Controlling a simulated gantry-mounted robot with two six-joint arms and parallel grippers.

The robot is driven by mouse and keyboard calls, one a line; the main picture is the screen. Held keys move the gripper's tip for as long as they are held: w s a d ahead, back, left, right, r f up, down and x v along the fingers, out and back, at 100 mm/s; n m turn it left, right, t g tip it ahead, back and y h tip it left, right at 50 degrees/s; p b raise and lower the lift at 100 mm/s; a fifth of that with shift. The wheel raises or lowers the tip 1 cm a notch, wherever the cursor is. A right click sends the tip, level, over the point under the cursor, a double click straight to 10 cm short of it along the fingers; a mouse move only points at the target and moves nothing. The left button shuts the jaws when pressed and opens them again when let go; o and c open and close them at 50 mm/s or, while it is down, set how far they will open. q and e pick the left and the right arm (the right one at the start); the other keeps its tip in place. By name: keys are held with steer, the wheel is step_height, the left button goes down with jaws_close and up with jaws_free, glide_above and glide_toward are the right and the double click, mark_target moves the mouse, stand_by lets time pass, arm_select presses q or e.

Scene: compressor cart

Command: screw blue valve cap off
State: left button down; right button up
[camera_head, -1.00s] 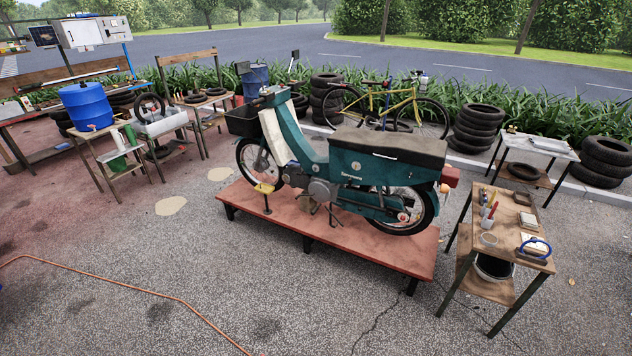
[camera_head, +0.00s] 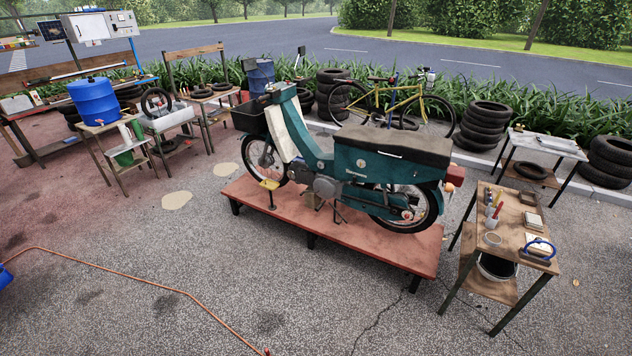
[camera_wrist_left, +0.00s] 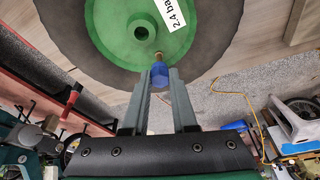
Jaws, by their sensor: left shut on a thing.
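In the left wrist view a blue valve cap (camera_wrist_left: 159,74) sits between the fingertips of my left gripper (camera_wrist_left: 160,82), which is shut on it. A short brass-coloured valve stem (camera_wrist_left: 158,55) shows just beyond the cap, at the edge of a green wheel hub (camera_wrist_left: 115,25). A dark tyre (camera_wrist_left: 65,25) surrounds the hub, and a white label reading "2.4 ba" lies on the green. Whether the cap is still on the stem I cannot tell for sure; they look in line and close. Neither gripper shows in the head view.
In the head view a teal moped (camera_head: 340,160) stands on a red platform (camera_head: 270,215). A wooden side table (camera_head: 510,225) stands at right. An orange hose (camera_head: 130,280) crosses the ground at lower left.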

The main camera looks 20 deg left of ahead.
arm_select(q)
steer(key=shift+n, duration=0.5)
steer(key=shift+w+r+n+g+p, duration=0.1)
steer(key=shift+n+g+p, duration=0.35)
steer(key=shift+n, duration=1.15)
steer(key=shift+n+g, duration=0.35)
steer(key=shift+n, duration=0.35)
steer(key=shift+n+g, duration=0.3)
steer(key=shift+n, duration=0.6)
